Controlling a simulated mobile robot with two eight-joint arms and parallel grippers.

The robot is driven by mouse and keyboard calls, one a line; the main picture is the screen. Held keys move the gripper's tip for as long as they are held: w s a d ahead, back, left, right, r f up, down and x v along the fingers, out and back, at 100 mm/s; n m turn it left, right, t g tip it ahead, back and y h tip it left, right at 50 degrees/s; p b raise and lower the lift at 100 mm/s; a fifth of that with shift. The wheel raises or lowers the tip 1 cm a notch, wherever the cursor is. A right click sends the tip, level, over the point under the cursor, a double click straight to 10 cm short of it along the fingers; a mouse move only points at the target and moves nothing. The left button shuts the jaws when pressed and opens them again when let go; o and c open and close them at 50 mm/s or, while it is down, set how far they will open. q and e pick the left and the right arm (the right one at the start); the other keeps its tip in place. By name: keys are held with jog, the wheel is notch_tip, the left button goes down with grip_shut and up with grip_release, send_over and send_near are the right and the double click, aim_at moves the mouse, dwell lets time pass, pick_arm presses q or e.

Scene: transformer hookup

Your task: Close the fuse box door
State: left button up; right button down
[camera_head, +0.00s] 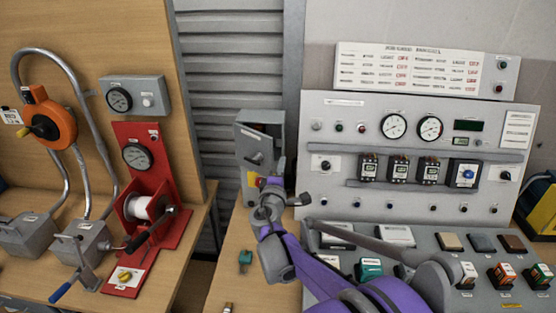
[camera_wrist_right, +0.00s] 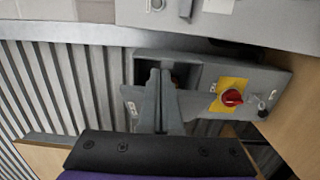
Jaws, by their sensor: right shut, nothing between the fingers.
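The fuse box (camera_head: 262,124) is a small grey box standing at the back of the bench, left of the large control panel. A red knob on a yellow plate (camera_wrist_right: 232,97) is on its front in the right wrist view. A grey flap with a small label, seemingly the door, shows beside the fingers there; how far open it is I cannot tell. My right gripper (camera_wrist_right: 160,100) is shut and empty, its fingertips over the box front. In the head view the right gripper (camera_head: 270,196) covers the lower part of the box. My left gripper is out of view.
The control panel (camera_head: 338,112) with gauges and breakers stands close to the right of the box. A sloped console (camera_head: 470,262) with coloured blocks is in front of it. A red winch stand (camera_head: 138,215) is on the left bench. Grey slatted shutter (camera_head: 230,60) lies behind.

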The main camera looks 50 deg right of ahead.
jog(key=s, duration=0.6)
jog(key=w+a+f+m+g+h+b, duration=0.1)
jog(key=w+a+f+m+g+b, duration=0.15)
jog(key=w+a+g, duration=0.45)
jog(key=w+a+f+m+g+h+b, duration=0.1)
jog(key=w+a+f+m+g+b, duration=0.1)
jog(key=w+a+f+m, duration=0.35)
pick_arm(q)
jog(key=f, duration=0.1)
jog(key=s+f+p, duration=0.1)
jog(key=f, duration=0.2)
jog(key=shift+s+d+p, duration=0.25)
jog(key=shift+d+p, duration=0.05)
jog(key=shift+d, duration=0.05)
pick_arm(e)
jog(key=d+r+n, duration=0.1)
jog(key=d+n, duration=0.1)
jog(key=d, duration=0.9)
jog(key=shift+s+r, duration=0.2)
jog(key=shift+s, duration=0.15)
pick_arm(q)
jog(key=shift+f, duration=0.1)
pick_arm(e)
jog(key=shift+d, duration=0.15)
